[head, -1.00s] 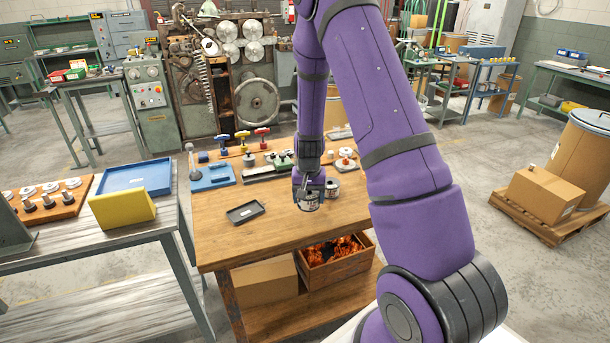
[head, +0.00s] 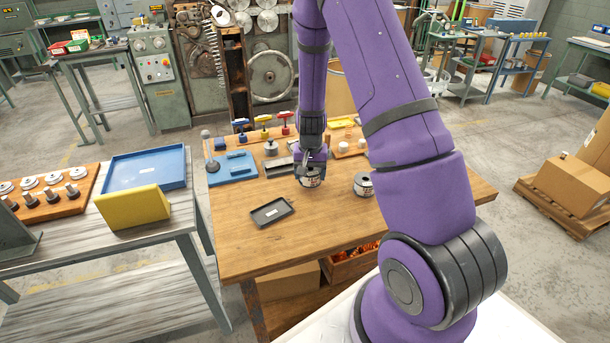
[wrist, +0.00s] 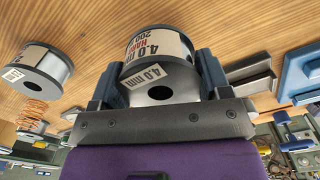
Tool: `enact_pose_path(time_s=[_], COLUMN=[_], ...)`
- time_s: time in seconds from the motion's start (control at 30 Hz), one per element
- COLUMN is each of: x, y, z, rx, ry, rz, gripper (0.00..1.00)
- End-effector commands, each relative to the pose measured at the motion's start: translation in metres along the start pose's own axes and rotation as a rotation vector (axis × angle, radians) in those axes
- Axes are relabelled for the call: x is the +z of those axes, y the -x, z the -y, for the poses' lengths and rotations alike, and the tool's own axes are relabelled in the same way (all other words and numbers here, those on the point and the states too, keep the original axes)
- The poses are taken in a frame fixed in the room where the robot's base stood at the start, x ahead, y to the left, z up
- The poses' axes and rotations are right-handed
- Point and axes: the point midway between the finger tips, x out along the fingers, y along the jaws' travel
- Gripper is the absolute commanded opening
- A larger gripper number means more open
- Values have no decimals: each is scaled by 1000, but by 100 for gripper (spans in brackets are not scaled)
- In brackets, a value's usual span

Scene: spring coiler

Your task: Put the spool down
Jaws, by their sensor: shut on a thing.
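My gripper (head: 311,176) is shut on a spool (head: 310,184) over the wooden workbench (head: 330,230). In the wrist view the held spool (wrist: 158,66) sits between my two fingers. It is silver-grey with a dark centre hole and a paper label reading "4.0 mm". I cannot tell whether it touches the bench top. A second, similar spool (head: 362,184) stands on the bench to the right, apart from the held one; it also shows in the wrist view (wrist: 38,72).
A small dark tray (head: 271,212) lies to the front left of my gripper. A blue holder (head: 232,168) and several colored-handled tools (head: 264,128) stand behind. The bench front is clear. A grey side table (head: 130,245) is at the left, the coiling machine (head: 250,60) behind.

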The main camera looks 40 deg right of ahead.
Motion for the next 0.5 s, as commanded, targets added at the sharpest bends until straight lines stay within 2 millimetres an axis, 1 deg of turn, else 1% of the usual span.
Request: enact_pose_path(time_s=[0.23, 0.5], x=[9, 9], y=[-29, -32], z=[6, 6], rx=[1, 0], ry=[0, 0], rz=[2, -1], gripper=[35, 35])
